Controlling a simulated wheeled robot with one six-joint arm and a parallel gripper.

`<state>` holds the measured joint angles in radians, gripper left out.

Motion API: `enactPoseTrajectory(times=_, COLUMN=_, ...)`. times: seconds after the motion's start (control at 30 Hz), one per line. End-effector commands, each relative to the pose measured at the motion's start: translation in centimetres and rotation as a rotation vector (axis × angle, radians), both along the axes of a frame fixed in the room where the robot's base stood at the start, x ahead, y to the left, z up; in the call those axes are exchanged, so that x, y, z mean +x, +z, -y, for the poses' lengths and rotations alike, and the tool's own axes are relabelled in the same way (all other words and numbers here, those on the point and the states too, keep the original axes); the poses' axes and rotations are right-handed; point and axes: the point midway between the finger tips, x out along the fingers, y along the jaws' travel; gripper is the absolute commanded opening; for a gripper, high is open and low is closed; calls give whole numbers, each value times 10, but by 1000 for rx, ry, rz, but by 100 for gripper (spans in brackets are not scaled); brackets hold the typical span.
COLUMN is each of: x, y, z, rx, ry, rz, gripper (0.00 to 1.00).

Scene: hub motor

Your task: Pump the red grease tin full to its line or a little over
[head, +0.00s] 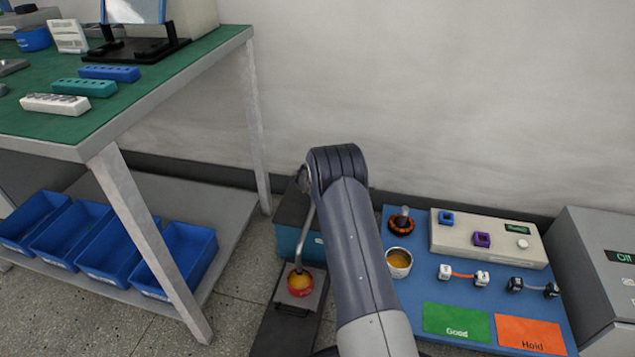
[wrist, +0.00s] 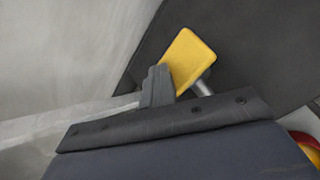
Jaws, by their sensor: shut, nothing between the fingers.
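The red grease tin (head: 300,287) stands on a plate below the bent metal spout (head: 308,240), with yellow-orange grease showing in its open top. Its line cannot be made out. A sliver of the tin shows at the lower right edge of the wrist view (wrist: 310,150). The teal pump box (head: 287,240) stands behind the tin. In the wrist view my gripper (wrist: 158,84) is shut and empty, its tip right beside a yellow pad (wrist: 188,62) on a metal rod. Whether they touch is unclear. In the head view my arm hides the gripper and pad.
Right of my arm, a blue board (head: 408,298) carries a metal cup (head: 398,262), a beige panel (head: 480,235), green Good and orange Hold areas. A grey cabinet (head: 600,260) stands at far right. A green-topped bench (head: 150,85) with blue bins (head: 190,250) below is left.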

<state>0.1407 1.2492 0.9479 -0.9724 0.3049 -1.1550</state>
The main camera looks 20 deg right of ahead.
Motion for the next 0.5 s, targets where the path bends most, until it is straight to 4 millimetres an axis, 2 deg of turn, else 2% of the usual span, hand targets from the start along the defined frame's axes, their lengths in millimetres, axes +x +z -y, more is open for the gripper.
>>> enactPoseTrajectory(times=0.17, x=-1, y=4, z=-1, rx=1, ry=0, rz=-5, gripper=0)
enactPoseTrajectory(times=0.5, x=-1, y=25, z=-1, rx=1, ry=-1, rz=-4, gripper=0)
